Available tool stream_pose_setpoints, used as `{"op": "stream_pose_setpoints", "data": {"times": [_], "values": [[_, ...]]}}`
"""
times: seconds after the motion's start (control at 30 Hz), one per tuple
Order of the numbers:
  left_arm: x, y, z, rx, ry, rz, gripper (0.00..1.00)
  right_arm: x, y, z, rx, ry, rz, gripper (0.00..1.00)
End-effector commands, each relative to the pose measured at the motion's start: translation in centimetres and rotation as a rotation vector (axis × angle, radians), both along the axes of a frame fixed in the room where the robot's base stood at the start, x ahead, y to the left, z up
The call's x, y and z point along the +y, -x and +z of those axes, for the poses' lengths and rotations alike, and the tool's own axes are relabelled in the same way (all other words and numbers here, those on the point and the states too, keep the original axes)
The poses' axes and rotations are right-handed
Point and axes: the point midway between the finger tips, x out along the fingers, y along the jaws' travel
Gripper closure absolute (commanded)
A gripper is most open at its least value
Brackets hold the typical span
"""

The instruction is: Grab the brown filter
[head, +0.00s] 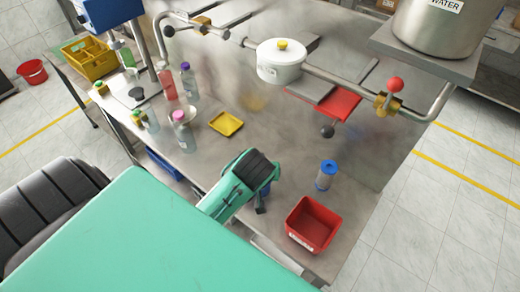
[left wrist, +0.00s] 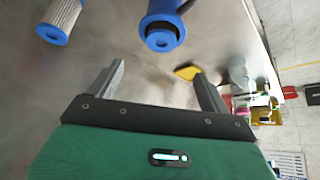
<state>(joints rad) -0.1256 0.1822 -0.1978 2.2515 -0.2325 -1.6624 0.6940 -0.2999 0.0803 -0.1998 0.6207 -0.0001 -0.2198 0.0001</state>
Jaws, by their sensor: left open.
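My left gripper (head: 263,206) is above the table in the head view, mostly hidden behind my green arm. In the left wrist view its two fingers (left wrist: 158,70) are spread, with nothing between them. A filter with a blue end (left wrist: 162,34) is just ahead of the gap between the fingertips, apart from them. A second filter with white pleats and a blue end (left wrist: 60,20) lies to the left. A blue-capped filter (head: 326,175) stands upright in the head view. No brown surface shows clearly.
A red bin (head: 312,224) stands by the table's front edge. A yellow tray (head: 226,124), several bottles and a white pot (head: 281,62) stand farther back. A metal rail with a red knob (head: 395,85) crosses the back. Bare metal tabletop lies around the upright filter.

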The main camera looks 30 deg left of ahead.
Motion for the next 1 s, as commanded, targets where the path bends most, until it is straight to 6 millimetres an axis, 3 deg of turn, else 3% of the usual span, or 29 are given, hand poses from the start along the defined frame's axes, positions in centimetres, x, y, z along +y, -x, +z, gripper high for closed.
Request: {"op": "stream_pose_setpoints", "data": {"times": [0.4, 0.73, 1.0], "values": [[1.9, -3.3, -5.7, 0.001, -0.003, 0.001, 0.19, 0.6, 0.1, 1.6, 0.001, -0.007, 0.001, 0.53], [2.5, -4.2, -7.3, 0.003, -0.003, -0.001, 0.19, -0.2, 0.1, 2.6, 0.002, 0.002, 0.000, 0.53], [3.5, -5.6, -10.1, 0.002, -0.001, 0.000, 0.19, -0.4, 0.1, 4.2, 0.002, 0.005, 0.000, 0.53]]}}
